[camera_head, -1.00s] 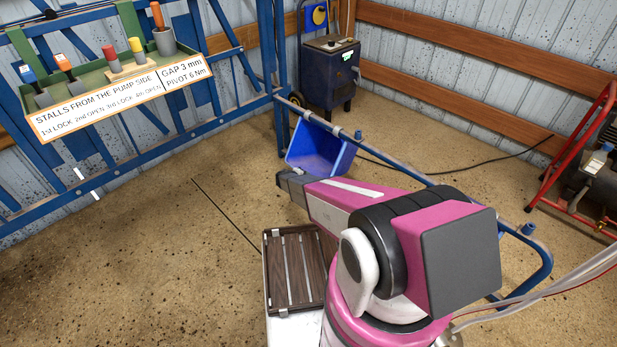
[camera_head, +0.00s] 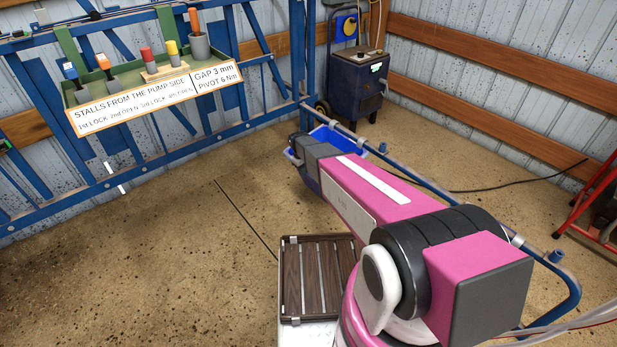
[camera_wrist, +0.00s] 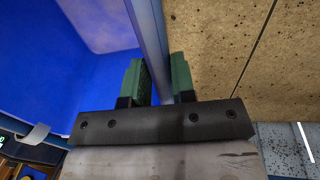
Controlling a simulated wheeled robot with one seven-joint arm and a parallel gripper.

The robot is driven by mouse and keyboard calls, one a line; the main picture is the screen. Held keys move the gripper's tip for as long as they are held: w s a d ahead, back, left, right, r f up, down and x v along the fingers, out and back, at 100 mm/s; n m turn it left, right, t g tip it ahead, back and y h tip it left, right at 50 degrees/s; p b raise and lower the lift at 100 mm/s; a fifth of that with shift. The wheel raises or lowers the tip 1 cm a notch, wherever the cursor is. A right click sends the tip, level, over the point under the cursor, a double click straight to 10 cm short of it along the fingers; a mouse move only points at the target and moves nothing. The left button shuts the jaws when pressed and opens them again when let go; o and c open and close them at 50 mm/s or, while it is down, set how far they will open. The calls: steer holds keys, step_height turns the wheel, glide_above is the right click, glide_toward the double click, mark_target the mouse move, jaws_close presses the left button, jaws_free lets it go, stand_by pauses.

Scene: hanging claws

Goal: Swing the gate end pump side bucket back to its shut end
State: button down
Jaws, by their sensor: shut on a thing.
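A blue bucket (camera_head: 327,136) hangs at the far end of the blue rail in the head view, partly hidden behind my arm. Its blue inner wall fills the left of the wrist view (camera_wrist: 95,65). My gripper (camera_wrist: 160,80) has its two green pads on either side of the bucket's upright edge (camera_wrist: 148,35) and is shut on it. In the head view my gripper (camera_head: 293,152) is at the bucket's left side, and its fingertips are hard to make out. The bucket's lower part and pivot are mostly hidden.
A blue rail (camera_head: 420,194) runs from the bucket toward the right front. A dark wheeled cart (camera_head: 357,82) stands behind. A blue gate frame with a lettered sign (camera_head: 160,97) is at left. A slatted dark board (camera_head: 318,280) lies near my base. Floor at left is clear.

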steer(key=shift+g+y, duration=0.3)
steer(key=r, duration=0.4)
steer(key=shift+s+a, duration=0.25)
steer(key=shift+a, duration=0.05)
steer(key=shift+r, duration=1)
steer(key=shift+w, duration=0.1)
steer(key=c, duration=1)
jaws_free()
steer(key=shift+d, duration=0.1)
steer(key=r, duration=0.7)
steer(key=a+r, duration=0.1)
steer(key=r, duration=0.2)
steer(key=shift+s+r, duration=0.4)
